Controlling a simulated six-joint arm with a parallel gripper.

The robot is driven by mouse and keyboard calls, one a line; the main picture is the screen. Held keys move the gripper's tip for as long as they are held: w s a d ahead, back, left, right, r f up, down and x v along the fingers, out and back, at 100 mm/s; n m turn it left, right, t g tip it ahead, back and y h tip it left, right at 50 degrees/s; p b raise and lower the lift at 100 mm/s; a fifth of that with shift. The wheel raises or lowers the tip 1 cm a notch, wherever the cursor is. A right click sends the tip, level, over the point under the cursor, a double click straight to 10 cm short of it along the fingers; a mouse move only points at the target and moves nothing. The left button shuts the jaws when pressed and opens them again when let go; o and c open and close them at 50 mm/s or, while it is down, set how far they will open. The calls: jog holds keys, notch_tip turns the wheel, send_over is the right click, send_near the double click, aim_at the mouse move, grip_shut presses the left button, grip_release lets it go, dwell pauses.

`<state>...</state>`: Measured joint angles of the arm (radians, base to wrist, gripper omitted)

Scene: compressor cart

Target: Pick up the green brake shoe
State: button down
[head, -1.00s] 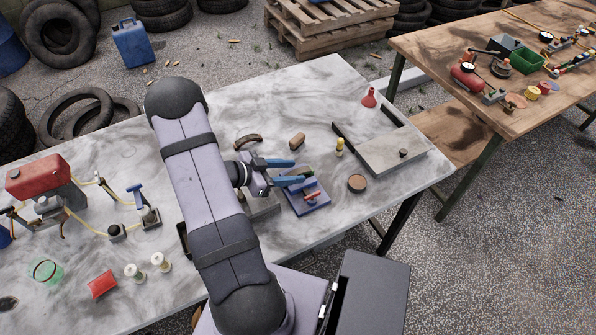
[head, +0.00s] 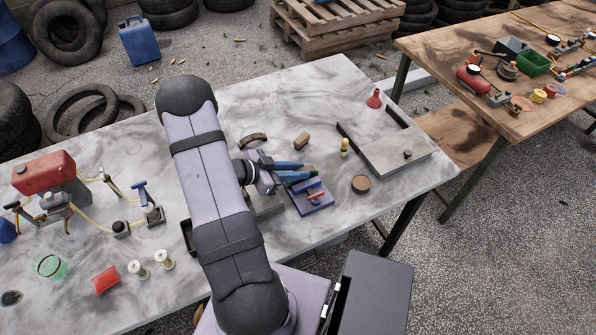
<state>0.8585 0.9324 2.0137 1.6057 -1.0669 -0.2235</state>
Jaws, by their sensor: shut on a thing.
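My gripper (head: 308,170), with blue fingers, is low over the marble-topped table, just above the back edge of a small blue block (head: 320,205) with a red-handled fitting. The fingers are close together and shut on the green brake shoe (head: 301,184). Only a small dark green part of the shoe shows by the fingers; the rest is hidden. I cannot tell whether it touches the surface below. A brown curved shoe (head: 254,137) lies behind the gripper to the left.
A brown block (head: 301,141), a yellow-topped bottle (head: 345,148) and a round brown tin (head: 361,184) stand nearby. A red tank (head: 43,173) is at left. The table's back middle is clear.

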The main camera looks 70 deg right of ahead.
notch_tip(320, 180, up, 10)
jog(key=shift+b, duration=0.45)
jog(key=shift+f, duration=0.2)
jog(key=shift+n+t+h, duration=0.3)
jog(key=shift+n, duration=0.1)
jog(key=w+f+b, duration=0.1)
jog(key=b, duration=0.1)
jog(key=w+f+b, duration=0.1)
jog(key=f+b, duration=0.1)
jog(key=w+f+b, duration=0.1)
jog(key=f+b, duration=0.1)
jog(key=shift+w, duration=0.1)
jog(key=w+d+r+n+t+h+b, duration=0.1)
jog(key=w+d+b, duration=0.1)
jog(key=w, duration=0.4)
jog(key=w+d+r+n+t+h+b, duration=0.1)
jog(key=w+d+n+t+b, duration=0.1)
jog(key=w, duration=0.4)
jog(key=d+b, duration=0.1)
jog(key=b, duration=0.1)
jog(key=shift+w+r+n+b, duration=0.15)
jog(key=shift+r+n+b, duration=0.15)
jog(key=shift+r+b, duration=0.1)
